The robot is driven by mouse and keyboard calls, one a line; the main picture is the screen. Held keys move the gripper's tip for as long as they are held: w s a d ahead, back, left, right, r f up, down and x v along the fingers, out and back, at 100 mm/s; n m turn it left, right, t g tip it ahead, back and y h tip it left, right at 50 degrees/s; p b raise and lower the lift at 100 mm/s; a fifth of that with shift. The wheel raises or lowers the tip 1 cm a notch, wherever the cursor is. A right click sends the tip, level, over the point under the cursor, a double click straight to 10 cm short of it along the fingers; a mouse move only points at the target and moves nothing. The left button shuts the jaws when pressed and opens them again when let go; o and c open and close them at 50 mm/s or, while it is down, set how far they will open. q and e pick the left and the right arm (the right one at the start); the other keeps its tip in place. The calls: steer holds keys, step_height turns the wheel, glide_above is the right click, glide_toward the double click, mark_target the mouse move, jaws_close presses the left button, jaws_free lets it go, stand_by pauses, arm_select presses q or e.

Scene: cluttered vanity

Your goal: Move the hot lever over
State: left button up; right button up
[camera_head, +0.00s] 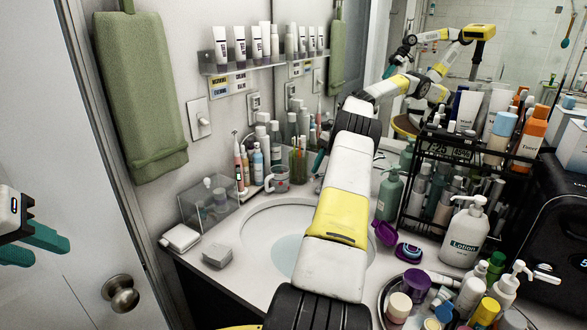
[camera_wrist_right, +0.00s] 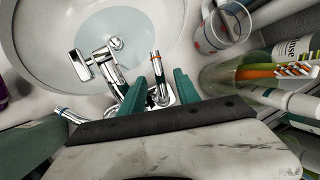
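In the right wrist view the hot lever (camera_wrist_right: 156,67), a slim chrome lever with an orange-red band, stands beside the chrome faucet spout (camera_wrist_right: 85,66). My right gripper (camera_wrist_right: 157,84) is open, with one green finger on each side of this lever. Gaps show between fingers and lever, and I see no clear contact. Another chrome lever with a blue band (camera_wrist_right: 68,114) is at the left, partly hidden by my gripper. In the head view my right arm hides the faucet and levers. My left gripper (camera_head: 38,246) is open and empty at the left edge.
The sink (camera_head: 262,222) lies under my right arm. A cup (camera_wrist_right: 224,25) and toothbrushes (camera_wrist_right: 275,71) stand close to the right gripper. In the head view a lotion bottle (camera_head: 465,232), a black rack (camera_head: 408,215) and a tray of bottles crowd the right side.

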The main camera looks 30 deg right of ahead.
steer(key=shift+r, duration=0.1)
step_height(320, 180, up, 4)
steer(key=shift+f, duration=0.25)
steer(key=s+a+r, duration=0.1)
steer(key=s+a, duration=0.9)
steer(key=s, duration=0.2)
steer(key=shift+a, duration=0.4)
steer(key=shift+r, duration=0.15)
